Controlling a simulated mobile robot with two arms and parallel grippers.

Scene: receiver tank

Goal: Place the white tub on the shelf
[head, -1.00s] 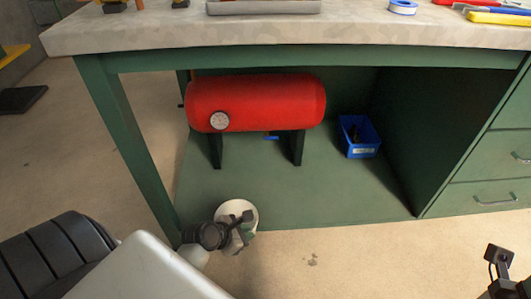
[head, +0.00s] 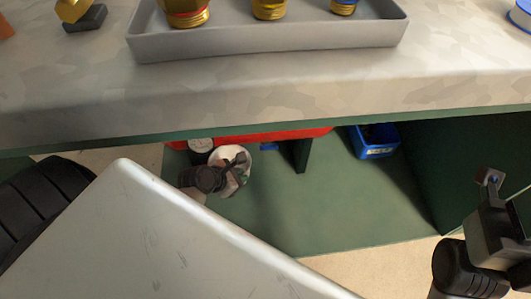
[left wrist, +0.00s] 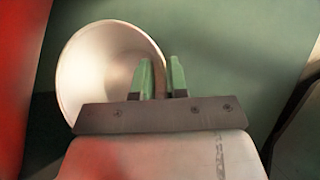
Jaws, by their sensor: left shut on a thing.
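The white tub (head: 242,156) is under the workbench, over the green shelf (head: 310,220), beside the red tank. I cannot tell whether it touches the shelf. My left gripper (head: 232,174) is shut on the tub's wall. In the left wrist view the tub (left wrist: 100,70) shows its round open mouth, left of the green-padded fingers (left wrist: 160,78); its inside looks empty. My right gripper (head: 490,179) is at the right edge of the head view, away from the tub; its jaw state is unclear.
The red tank (head: 285,132) is mostly hidden by the benchtop (head: 300,90). A blue bin (head: 375,150) stands on the shelf to the right. A grey tray (head: 270,40) with brass fittings sits on the benchtop. The shelf's front middle is bare.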

